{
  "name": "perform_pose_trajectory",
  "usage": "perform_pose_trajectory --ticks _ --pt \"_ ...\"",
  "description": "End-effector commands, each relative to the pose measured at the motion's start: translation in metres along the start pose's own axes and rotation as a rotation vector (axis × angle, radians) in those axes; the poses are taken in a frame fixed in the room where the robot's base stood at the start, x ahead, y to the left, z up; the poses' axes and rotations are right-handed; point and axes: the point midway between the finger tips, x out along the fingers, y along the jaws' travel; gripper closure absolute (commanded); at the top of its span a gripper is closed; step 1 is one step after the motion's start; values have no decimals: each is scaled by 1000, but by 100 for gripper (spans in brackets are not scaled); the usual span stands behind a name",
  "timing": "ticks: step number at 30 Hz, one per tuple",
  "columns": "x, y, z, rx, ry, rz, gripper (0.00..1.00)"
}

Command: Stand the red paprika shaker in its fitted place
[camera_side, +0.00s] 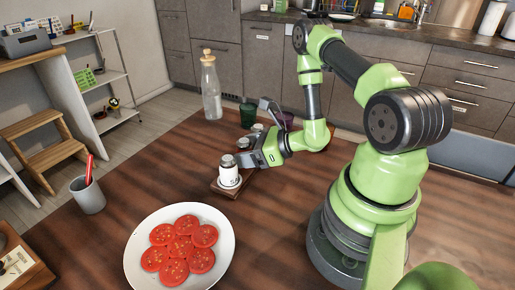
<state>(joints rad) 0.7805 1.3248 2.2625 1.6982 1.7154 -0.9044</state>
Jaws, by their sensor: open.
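A wooden rack (226,191) lies on the table near the middle of the view. A white shaker with a metal cap and dark lettering (228,177) stands upright on its near end. My gripper (243,160) is open at the rack, just behind and to the right of this white shaker. Small metal-capped tops (243,142) show behind the gripper, mostly hidden by it. I cannot make out a red paprika shaker; the gripper and arm cover much of the rack. I cannot tell whether anything is between the fingers.
A white plate (134,262) with tomato slices lies in front. A grey cup (88,197) holding a red-handled item stands at left. The table left of the rack is clear.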

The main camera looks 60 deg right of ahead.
Motion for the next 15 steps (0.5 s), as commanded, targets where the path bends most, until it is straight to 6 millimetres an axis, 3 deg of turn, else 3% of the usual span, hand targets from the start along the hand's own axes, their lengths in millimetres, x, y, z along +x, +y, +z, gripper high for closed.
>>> perform_pose_trajectory --ticks 9,15 --pt "-50 -1 0 3 -1 -8 31" --pt "-67 -1 0 2 -1 -4 31"
